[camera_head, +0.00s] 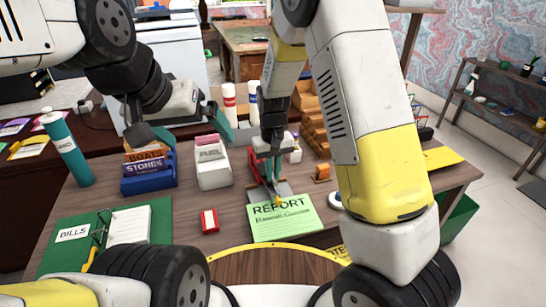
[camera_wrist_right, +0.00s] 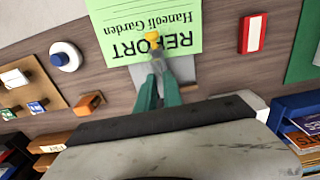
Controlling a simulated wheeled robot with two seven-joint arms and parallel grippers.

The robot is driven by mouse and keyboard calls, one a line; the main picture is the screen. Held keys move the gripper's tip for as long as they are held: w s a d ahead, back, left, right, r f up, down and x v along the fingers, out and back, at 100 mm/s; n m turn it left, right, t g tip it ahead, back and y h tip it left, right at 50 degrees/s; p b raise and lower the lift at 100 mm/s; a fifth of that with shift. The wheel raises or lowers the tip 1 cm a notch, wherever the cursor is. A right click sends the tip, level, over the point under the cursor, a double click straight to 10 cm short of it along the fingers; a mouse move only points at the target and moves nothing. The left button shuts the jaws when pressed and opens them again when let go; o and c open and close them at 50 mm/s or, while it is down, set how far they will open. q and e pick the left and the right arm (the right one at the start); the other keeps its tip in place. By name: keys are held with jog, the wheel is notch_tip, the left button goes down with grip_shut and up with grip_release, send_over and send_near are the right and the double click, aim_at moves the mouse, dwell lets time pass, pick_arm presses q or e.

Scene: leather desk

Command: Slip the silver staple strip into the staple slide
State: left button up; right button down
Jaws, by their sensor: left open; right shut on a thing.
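A red and grey device (camera_head: 254,168), seemingly the stapler with the staple slide, stands behind the green report sheet (camera_head: 285,218). A flat grey plate shows beneath my right gripper in the right wrist view (camera_wrist_right: 185,73). My right gripper (camera_head: 268,177) points down over this device, its teal fingers nearly together; they also show in the right wrist view (camera_wrist_right: 160,85). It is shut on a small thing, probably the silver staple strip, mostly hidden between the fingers. A grey piece with a yellow tip (camera_wrist_right: 152,38) lies just beyond the fingertips. My left gripper (camera_head: 191,135) is open and empty, above the back of the desk.
A blue card box (camera_head: 150,185) and a white box (camera_head: 213,177) stand left of the device. A red and white box (camera_head: 209,221) lies before them. A green folder (camera_head: 75,245) is at front left, a teal bottle (camera_head: 66,150) at far left. Wooden trays (camera_head: 312,125) stand behind right.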

send_over(273, 193)
jog(key=shift+s+f, duration=0.1)
jog(key=shift+f, duration=2)
jog(key=shift+f, duration=0.9)
dwell(0.9)
jog(key=c, duration=1.4)
grip_release()
jog(key=shift+r, duration=0.15)
jog(key=shift+r, duration=2.85)
